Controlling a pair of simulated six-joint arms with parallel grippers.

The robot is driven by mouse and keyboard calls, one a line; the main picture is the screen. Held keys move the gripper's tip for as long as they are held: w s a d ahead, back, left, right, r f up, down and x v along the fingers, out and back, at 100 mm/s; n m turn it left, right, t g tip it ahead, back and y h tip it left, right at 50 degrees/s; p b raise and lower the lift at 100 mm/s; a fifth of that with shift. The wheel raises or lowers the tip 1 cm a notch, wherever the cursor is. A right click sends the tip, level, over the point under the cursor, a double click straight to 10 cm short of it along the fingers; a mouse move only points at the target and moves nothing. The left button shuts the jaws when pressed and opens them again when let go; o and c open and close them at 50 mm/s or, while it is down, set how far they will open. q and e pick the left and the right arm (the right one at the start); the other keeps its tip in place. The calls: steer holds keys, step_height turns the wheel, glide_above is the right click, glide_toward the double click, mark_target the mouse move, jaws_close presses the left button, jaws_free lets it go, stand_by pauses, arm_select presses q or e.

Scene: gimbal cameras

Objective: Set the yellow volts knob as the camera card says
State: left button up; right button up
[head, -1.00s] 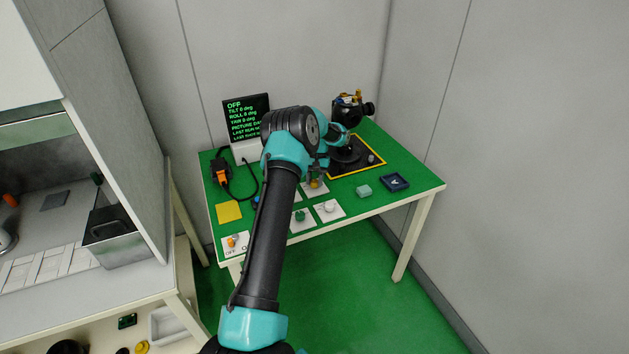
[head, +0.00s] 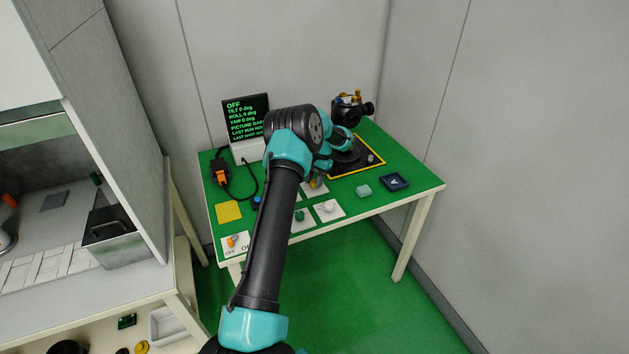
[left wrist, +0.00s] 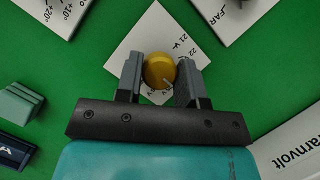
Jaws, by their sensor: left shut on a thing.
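The yellow volts knob (left wrist: 159,71) sits on a white plate (left wrist: 130,57) marked with volt figures such as 21 V and 22. My left gripper (left wrist: 157,77) is shut on the knob, with one finger on each side of it. A pale pointer line shows on the knob's lower right. In the head view the knob (head: 314,183) is mostly hidden by my left gripper (head: 318,178). The black screen (head: 246,119) shows OFF, and tilt, roll and yaw at 0 deg. I cannot pick out the camera card. My right gripper is not in view.
Other white plates with a green knob (head: 300,215) and a white knob (head: 328,206) lie close by. A black camera (head: 352,108) stands at the back.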

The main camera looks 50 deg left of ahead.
arm_select(q)
steer(key=o, duration=0.9)
steer(key=v, duration=1.7)
steer(key=shift+r, duration=0.25)
steer(key=shift+w+f, duration=0.1)
